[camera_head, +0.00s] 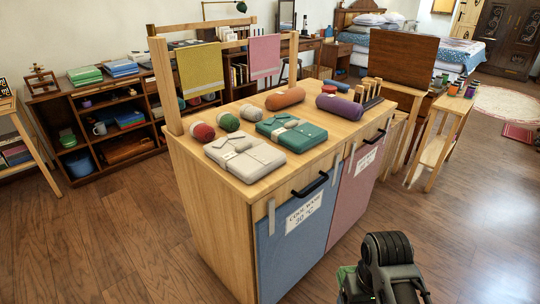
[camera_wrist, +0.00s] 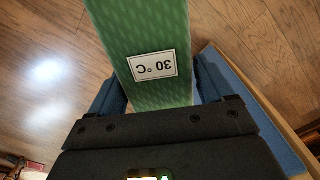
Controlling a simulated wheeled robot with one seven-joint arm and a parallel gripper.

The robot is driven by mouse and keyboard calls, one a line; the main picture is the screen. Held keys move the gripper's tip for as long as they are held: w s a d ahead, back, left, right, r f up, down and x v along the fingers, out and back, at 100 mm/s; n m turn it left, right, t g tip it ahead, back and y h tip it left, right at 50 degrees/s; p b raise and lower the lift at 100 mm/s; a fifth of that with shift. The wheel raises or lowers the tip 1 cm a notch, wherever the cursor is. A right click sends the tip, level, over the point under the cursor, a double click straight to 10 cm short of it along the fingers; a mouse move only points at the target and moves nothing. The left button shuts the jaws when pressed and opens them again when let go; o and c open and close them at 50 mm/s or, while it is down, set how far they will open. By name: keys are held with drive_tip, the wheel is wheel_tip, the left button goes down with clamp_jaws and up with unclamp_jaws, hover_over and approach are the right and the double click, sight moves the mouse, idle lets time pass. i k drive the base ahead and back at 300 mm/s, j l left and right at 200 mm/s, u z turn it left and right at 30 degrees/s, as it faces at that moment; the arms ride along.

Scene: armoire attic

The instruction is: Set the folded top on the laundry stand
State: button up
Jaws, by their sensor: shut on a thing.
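My gripper (camera_wrist: 150,105) is shut on a green patterned folded top (camera_wrist: 145,35) with a white 30 °C label, seen in the wrist view. In the head view only a small green part of the top (camera_head: 345,276) shows beside my dark wrist, low in the picture. The wooden laundry stand (camera_head: 215,240) is in the middle, with a blue bin front (camera_head: 290,250) marked cool wash 30 °C and a pink one (camera_head: 352,195). My gripper is in front of the stand, apart from its top. A grey folded garment (camera_head: 245,158) and a teal one (camera_head: 291,133) lie on the stand.
Rolled cloths, orange (camera_head: 285,98) and purple (camera_head: 340,106), and small balls (camera_head: 203,132) also occupy the stand top. Yellow (camera_head: 200,68) and pink (camera_head: 264,55) towels hang on its rails. A small wooden bench (camera_head: 440,130) stands at right. The floor in front is clear.

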sight(322, 122)
drive_tip(key=i+u, duration=0.2)
drive_tip(key=u, duration=0.15)
drive_tip(key=i+u, duration=0.2)
drive_tip(key=u, duration=0.15)
